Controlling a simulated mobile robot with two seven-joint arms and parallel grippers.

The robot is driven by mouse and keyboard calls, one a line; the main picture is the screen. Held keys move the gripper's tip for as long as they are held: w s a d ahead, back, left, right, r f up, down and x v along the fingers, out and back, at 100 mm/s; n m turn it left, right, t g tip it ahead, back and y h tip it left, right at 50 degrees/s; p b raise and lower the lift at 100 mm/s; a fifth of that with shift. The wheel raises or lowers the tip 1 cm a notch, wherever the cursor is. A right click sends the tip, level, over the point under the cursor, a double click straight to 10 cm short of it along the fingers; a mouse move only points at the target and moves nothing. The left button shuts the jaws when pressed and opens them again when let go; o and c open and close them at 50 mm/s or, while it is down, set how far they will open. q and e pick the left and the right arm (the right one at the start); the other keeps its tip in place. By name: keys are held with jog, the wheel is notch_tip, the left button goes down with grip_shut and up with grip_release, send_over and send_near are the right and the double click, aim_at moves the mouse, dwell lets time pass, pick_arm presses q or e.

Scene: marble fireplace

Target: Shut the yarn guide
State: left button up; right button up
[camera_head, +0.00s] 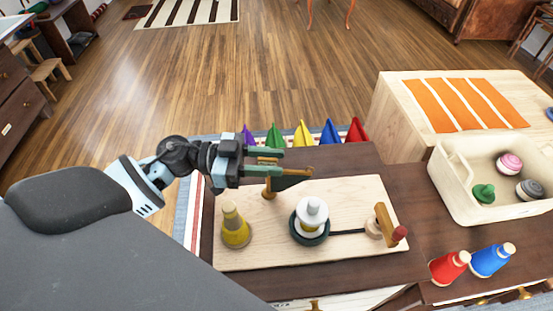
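The yarn guide (269,190) appears to be the upright wooden post with a side arm on the pale board (350,195), partly hidden behind my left gripper (275,162). The gripper's two dark green fingers are apart, at the top of the post, with a bit of brown wood showing between them. I cannot tell whether they press on it. On the board, a yellow yarn cone (236,228) stands left of the post. A white spool (312,214) on a dark green base stands to the right. My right gripper is not in view.
A wooden bracket (385,220) with a red knob (399,233) stands at the board's right end. Several coloured cones line the far edge.

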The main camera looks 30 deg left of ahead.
pick_arm(q)
jog(key=shift+x, duration=0.8)
jog(key=shift+c, duration=0.4)
grip_shut()
